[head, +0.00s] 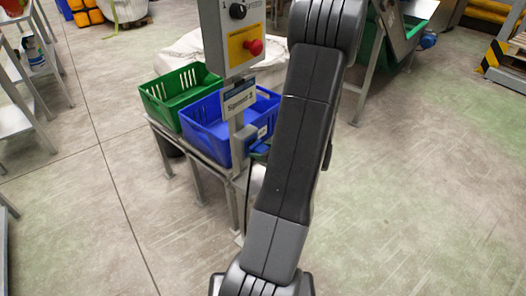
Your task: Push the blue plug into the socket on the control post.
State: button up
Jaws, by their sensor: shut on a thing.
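The control post (236,158) stands left of my arm, with a grey control box (216,30) at its top. A small grey socket box (246,133) sits on the post below a white sign. The blue plug (257,148) shows just below and right of the socket box, at the left edge of my arm. I cannot tell whether it touches the socket or is inside it. My gripper (262,155) is mostly hidden behind my arm; only a small dark part shows beside the plug. It is shut on the plug.
A green crate (180,96) and a blue crate (205,133) stand on a low metal stand behind the post. The box carries a black knob (238,11) and a red button (253,47). Metal shelves (22,75) stand at the left.

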jog(key=shift+w+a, duration=0.35)
jog(key=shift+a, duration=0.05)
jog(key=o, duration=1.1)
jog(key=p+v, duration=0.1)
jog(key=v, duration=1.3)
jog(key=shift+p, duration=0.35)
jog(key=shift+a, duration=0.1)
jog(key=b+x, duration=0.1)
jog(key=x, duration=1.3)
jog(key=shift+b, duration=0.35)
